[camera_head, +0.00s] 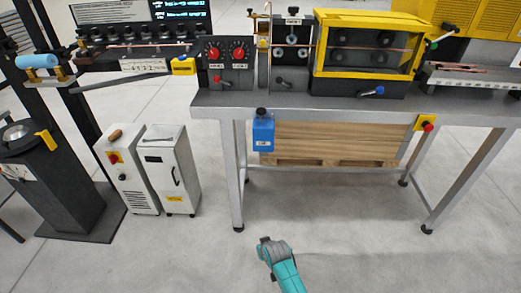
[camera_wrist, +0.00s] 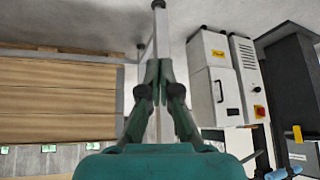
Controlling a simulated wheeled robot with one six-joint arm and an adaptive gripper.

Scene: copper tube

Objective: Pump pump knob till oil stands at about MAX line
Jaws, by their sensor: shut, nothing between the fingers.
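A blue oil unit (camera_head: 263,134) with a small white label hangs at the front edge of the workbench, left of its middle. A dark pump knob (camera_head: 261,112) sits on its top. The oil level and a MAX line are too small to make out. My gripper (camera_head: 264,242) is low in front of the bench, over the floor, well below and apart from the blue unit. In the wrist view my gripper (camera_wrist: 159,66) has its fingertips together with nothing between them. The blue unit and its knob do not show in the wrist view.
The workbench (camera_head: 310,107) carries a panel with red dials (camera_head: 228,62) and a yellow-framed machine (camera_head: 366,54). A bench leg (camera_head: 233,170) stands left of the blue unit. Wooden boards (camera_head: 335,144) lie under the bench. White cabinets (camera_head: 172,169) stand left. The floor ahead is clear.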

